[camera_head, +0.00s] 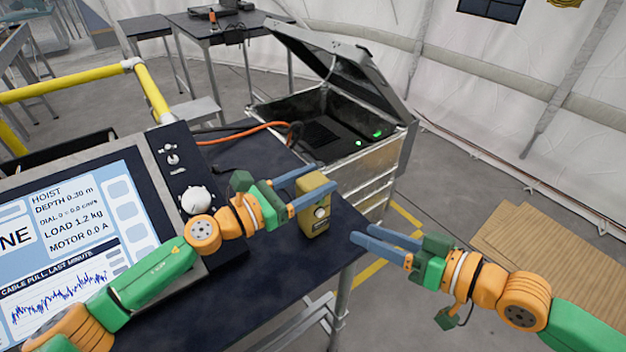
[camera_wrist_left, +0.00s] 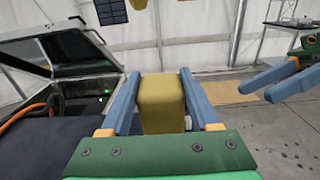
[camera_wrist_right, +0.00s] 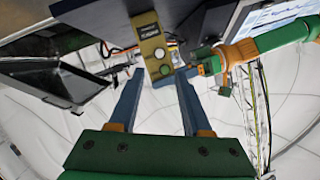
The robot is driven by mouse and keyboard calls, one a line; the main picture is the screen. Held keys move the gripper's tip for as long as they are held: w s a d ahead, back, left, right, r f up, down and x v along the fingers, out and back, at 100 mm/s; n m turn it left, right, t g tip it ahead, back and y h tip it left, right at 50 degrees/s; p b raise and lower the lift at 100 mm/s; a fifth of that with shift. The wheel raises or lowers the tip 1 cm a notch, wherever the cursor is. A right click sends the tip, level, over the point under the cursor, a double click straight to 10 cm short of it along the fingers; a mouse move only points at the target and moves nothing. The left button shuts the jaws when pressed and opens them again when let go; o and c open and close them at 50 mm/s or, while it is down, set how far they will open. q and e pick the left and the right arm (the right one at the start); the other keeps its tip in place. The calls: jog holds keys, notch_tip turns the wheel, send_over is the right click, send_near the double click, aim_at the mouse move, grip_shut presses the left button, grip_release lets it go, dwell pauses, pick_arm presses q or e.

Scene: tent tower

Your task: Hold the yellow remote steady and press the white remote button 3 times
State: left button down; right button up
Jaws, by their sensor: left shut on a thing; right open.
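The yellow remote (camera_head: 312,222) is upright near the right edge of the dark table. My left gripper (camera_head: 322,180) is shut on it, with a finger along each side, as the left wrist view (camera_wrist_left: 160,95) also shows. I cannot tell whether its base touches the table. The white button (camera_head: 320,212) is on the face turned to my right gripper; in the right wrist view the white button (camera_wrist_right: 159,53) sits between a dark label and a green button (camera_wrist_right: 165,69). My right gripper (camera_head: 362,234) is open and empty, a short gap right of the remote, fingers pointing at it.
A hoist display panel with a white knob (camera_head: 195,200) fills the left of the table (camera_head: 285,280). An open metal case (camera_head: 385,155) stands behind, with an orange cable (camera_head: 240,131) beside it. Cardboard sheets (camera_head: 545,250) lie on the floor at right.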

grip_shut()
dwell(1.5)
